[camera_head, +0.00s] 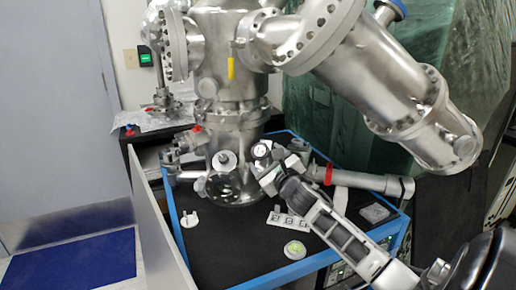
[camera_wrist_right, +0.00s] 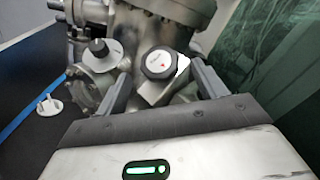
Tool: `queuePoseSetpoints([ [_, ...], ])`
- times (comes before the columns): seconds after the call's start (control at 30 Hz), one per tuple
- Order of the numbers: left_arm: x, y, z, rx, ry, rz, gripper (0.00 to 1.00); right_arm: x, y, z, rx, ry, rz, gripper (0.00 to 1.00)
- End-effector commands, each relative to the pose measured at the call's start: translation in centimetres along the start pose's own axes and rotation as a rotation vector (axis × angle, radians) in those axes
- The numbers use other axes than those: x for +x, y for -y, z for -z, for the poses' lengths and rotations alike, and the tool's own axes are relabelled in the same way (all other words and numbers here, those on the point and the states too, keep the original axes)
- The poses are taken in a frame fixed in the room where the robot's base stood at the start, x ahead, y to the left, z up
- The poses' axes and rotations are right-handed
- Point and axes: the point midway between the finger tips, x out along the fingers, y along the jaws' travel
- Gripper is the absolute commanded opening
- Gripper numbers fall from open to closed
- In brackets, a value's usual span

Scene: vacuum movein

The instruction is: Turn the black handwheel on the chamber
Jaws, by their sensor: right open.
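The black handwheel (camera_head: 262,150), a round black knob with a pale face, sits on the lower part of the steel chamber (camera_head: 225,85). My right gripper (camera_head: 274,167) reaches in from the lower right, close to the handwheel. In the wrist view its two fingers (camera_wrist_right: 161,72) are spread, one on each side of the handwheel. I cannot tell whether either finger touches it. My left gripper is not in view.
A white disc with a black knob (camera_wrist_right: 97,50) is just left of the handwheel. A white pronged part (camera_head: 189,219), a white plate with holes (camera_head: 288,221) and a round pale-green-topped piece (camera_head: 295,250) lie on the black blue-edged table (camera_head: 225,258). A horizontal pipe (camera_head: 370,182) extends right.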

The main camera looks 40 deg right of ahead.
Motion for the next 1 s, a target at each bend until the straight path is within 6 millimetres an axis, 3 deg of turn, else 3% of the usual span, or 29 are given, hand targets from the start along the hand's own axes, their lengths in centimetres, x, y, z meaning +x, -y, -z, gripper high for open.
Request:
queuePoseSetpoints([
  [0.1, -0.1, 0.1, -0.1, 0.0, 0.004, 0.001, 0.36, 2.5, 0.1, -0.1, 0.005, 0.0, 0.002, 0.7],
  [0.3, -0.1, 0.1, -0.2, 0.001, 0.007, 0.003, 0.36, 5.4, 0.0, -0.1, 0.003, 0.0, 0.001, 0.7],
  [0.5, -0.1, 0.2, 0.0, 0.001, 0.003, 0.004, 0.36, 6.5, -0.1, 0.0, 0.002, 0.0, -0.002, 0.7],
  [0.77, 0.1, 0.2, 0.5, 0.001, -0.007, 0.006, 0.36, 6.6, -0.1, 0.0, 0.0, 0.001, -0.002, 0.7],
  [0.8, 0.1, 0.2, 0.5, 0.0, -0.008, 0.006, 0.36, 6.6, -0.1, 0.0, 0.001, 0.0, -0.002, 0.67],
  [0.93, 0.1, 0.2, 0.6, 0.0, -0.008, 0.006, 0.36, 6.6, -0.1, 0.0, 0.001, 0.0, -0.002, 0.31],
  [1.0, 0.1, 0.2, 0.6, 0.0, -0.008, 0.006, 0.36, 6.6, -0.1, 0.0, 0.001, 0.0, -0.002, 0.26],
])
